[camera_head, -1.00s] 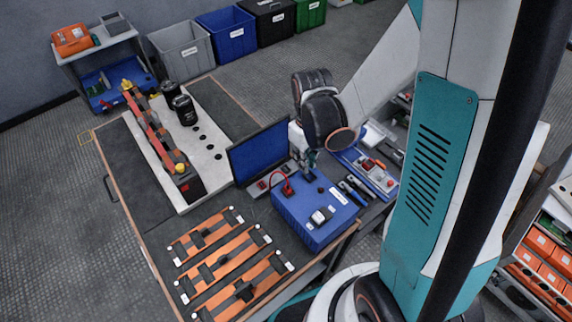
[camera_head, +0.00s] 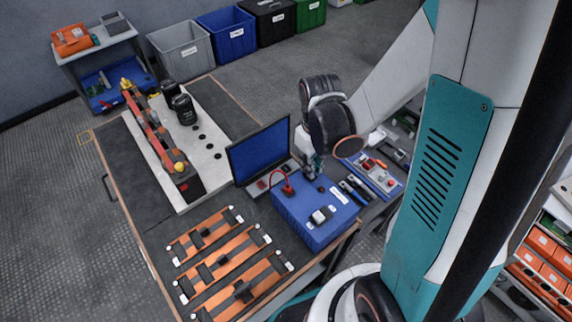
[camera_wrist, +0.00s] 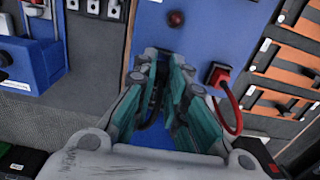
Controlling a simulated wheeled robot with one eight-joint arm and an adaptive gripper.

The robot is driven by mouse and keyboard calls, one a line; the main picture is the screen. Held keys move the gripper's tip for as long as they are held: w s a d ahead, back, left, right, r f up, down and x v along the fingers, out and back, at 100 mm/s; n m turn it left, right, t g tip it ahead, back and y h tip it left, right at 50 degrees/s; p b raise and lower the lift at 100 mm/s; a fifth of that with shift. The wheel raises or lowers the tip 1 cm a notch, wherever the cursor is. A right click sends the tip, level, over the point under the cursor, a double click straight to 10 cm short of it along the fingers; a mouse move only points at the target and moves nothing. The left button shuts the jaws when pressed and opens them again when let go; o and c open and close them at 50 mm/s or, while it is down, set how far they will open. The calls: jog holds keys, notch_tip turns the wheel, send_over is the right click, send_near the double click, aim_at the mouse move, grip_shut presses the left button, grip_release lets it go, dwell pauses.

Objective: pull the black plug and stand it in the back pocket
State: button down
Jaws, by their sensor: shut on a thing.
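My gripper (camera_head: 310,178) is over the back part of the top of the blue box (camera_head: 306,232). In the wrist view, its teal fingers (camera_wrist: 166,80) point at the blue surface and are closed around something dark. This appears to be the black plug, with a dark cable (camera_wrist: 152,122) showing between the fingers. The fingers hide most of it, and I cannot tell whether it is clear of its socket. A red plug (camera_wrist: 217,75) with a red cable sits beside the fingers, apart from them. I cannot make out the back pocket.
A blue-screened panel (camera_head: 259,151) stands just left of the gripper. A dark round knob (camera_head: 321,189) and a white-and-black part (camera_head: 321,215) are on the box top. Orange bars (camera_head: 222,262) lie at the front. Hand tools (camera_head: 353,191) lie to the right.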

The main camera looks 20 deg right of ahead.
jog(key=shift+f+b, duration=0.35)
jog(key=shift+f, duration=0.1)
jog(key=shift+f+b, duration=0.45)
jog(key=shift+f, duration=0.05)
jog(key=shift+s+f+b, duration=0.4)
jog(key=shift+f+b, duration=0.05)
jog(key=shift+b, duration=0.2)
dwell(0.6)
jog(key=c, duration=1.8)
grip_release()
jog(key=shift+o, duration=1.3)
jog(key=shift+w+f, duration=0.2)
jog(key=shift+w, duration=0.15)
jog(key=shift+r, duration=0.2)
jog(key=shift+r, duration=0.2)
